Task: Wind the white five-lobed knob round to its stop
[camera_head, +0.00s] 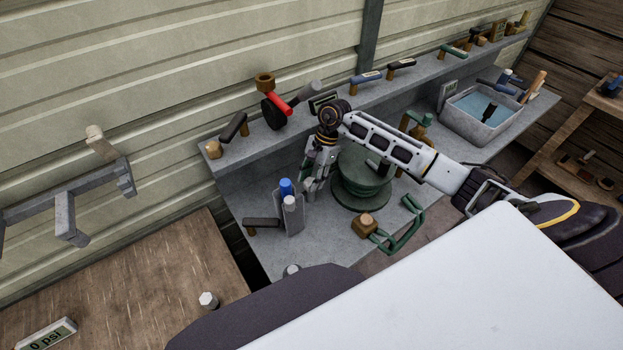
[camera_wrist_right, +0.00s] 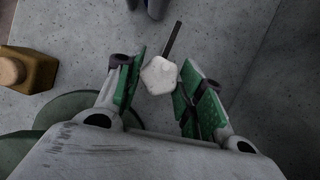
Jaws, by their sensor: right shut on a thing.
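The white five-lobed knob (camera_wrist_right: 159,76) shows in the right wrist view, between the green-padded fingers of my right gripper (camera_wrist_right: 158,88). The gripper is shut on it, with the right finger against its side. A dark narrow bar (camera_wrist_right: 172,40) runs out from beside the knob along the grey surface. In the head view my right gripper (camera_head: 314,186) points down at the grey bench, left of the green round stand. I cannot make out the knob there. My left gripper is not in view.
A grey holder with blue-topped and white-topped items (camera_head: 287,218) stands close left of the gripper. The green round stand (camera_head: 361,190) is close right. A brown block (camera_head: 364,224) and green handle (camera_head: 408,228) lie in front. A raised shelf (camera_head: 240,152) runs behind.

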